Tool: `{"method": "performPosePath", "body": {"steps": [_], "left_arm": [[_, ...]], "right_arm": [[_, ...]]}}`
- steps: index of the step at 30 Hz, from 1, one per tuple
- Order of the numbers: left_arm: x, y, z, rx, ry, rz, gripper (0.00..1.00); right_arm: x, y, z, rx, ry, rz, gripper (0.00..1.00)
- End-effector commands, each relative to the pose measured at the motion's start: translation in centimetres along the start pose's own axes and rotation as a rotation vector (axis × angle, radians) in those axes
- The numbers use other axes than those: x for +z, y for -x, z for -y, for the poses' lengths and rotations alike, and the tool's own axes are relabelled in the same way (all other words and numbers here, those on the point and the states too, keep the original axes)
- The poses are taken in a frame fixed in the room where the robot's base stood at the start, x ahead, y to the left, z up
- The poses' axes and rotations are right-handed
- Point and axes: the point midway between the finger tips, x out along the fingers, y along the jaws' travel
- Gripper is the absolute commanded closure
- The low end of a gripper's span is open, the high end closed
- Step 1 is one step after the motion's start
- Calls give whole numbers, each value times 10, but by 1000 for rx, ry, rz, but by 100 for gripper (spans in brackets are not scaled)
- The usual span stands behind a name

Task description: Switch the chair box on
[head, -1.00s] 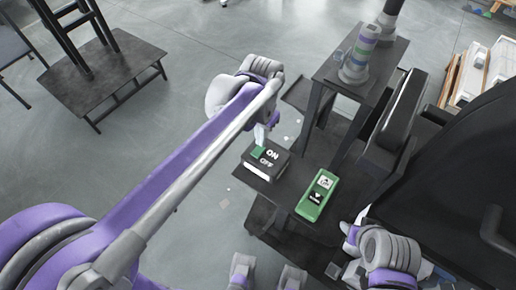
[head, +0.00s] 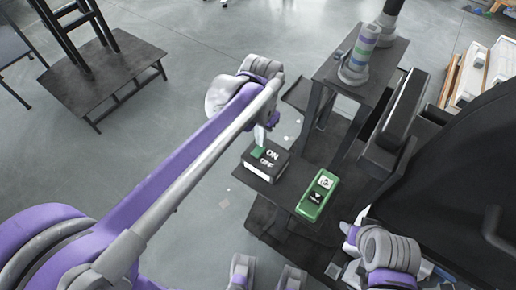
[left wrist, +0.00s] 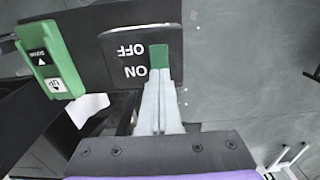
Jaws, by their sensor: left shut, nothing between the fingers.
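The chair box (head: 263,170) is a dark box with white ON and OFF lettering, on a dark shelf in the middle of the head view.
A green box with black-and-white labels (head: 317,195) lies right of the chair box; it also shows in the left wrist view (left wrist: 50,58). A striped cylinder (head: 358,58) stands on the tall dark stand behind. A black chair (head: 450,185) fills the right. Open floor lies left.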

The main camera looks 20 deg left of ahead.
Motion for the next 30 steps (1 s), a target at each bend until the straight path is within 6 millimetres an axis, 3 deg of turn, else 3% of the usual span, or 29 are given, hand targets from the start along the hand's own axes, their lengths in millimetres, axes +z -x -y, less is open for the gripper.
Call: {"method": "performPosePath", "body": {"steps": [30], "left_arm": [[0,-8,0,0,0,0,100]], "right_arm": [[3,-4,0,0,0,2,50]]}}
